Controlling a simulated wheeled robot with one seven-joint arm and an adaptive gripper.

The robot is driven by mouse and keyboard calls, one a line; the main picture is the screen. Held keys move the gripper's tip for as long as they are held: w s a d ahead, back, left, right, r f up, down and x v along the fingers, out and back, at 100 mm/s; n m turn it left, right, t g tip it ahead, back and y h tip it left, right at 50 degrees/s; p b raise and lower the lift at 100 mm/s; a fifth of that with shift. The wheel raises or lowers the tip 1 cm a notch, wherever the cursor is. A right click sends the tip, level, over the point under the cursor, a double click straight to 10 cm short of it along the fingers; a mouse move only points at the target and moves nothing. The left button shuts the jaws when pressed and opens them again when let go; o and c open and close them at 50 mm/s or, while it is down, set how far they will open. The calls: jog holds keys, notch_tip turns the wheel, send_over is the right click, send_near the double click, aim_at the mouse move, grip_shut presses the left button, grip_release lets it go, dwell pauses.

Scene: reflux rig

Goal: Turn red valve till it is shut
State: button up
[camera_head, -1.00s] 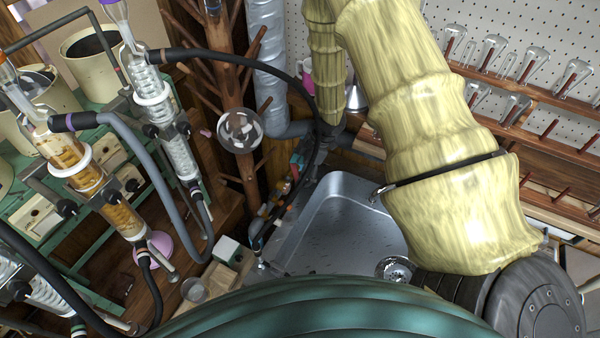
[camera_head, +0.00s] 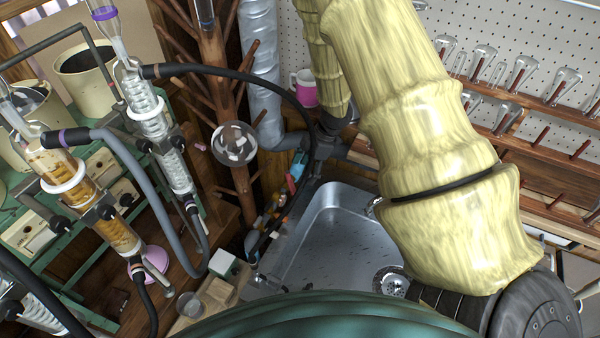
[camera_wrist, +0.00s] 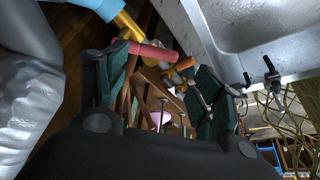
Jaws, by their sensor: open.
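In the wrist view a pinkish-red cylindrical handle (camera_wrist: 152,52), which I take to be the red valve, shows beside a brass fitting (camera_wrist: 182,66). My gripper (camera_wrist: 160,80) is open, its dark green-padded fingers spread to either side. The red handle appears in the gap near the left finger; I cannot tell whether they touch. A yellow pipe piece with a blue handle (camera_wrist: 98,6) is just above. In the head view my gripper (camera_head: 321,150) is small and dark below the yellow sleeve, near the taps beside the sink. The valve's turn position is unclear.
A metal sink (camera_head: 335,235) lies right of the taps. A dark hose (camera_head: 285,92) arches over to the tap area. A silver duct (camera_head: 262,75) and a wooden peg stand (camera_head: 222,85) crowd the left. Glassware on a green rack (camera_head: 85,185) stands farther left.

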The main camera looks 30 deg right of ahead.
aim_at(292, 188)
jog(key=shift+w+a+r+b, duration=0.1)
jog(key=shift+w+a+b, duration=0.25)
jog(key=shift+b, duration=0.55)
jog(key=c, duration=0.7)
jog(key=a+b, duration=0.1)
jog(key=a+r+b, duration=0.1)
jog(key=b, duration=0.1)
jog(key=shift+w+r, duration=0.1)
jog(key=shift+r, duration=0.15)
grip_shut()
jog(key=shift+n+h, duration=0.3)
jog(key=shift+a+r+x, duration=0.1)
jog(key=shift+a+x, duration=0.15)
jog(key=shift+x, duration=1.25)
jog(key=shift+a+r+x, duration=0.1)
jog(key=shift+a+x, duration=0.15)
jog(key=shift+x, duration=1.2)
jog(key=shift+a+r+x, duration=0.1)
jog(key=shift+a+x, duration=0.2)
jog(key=shift+x, duration=1.2)
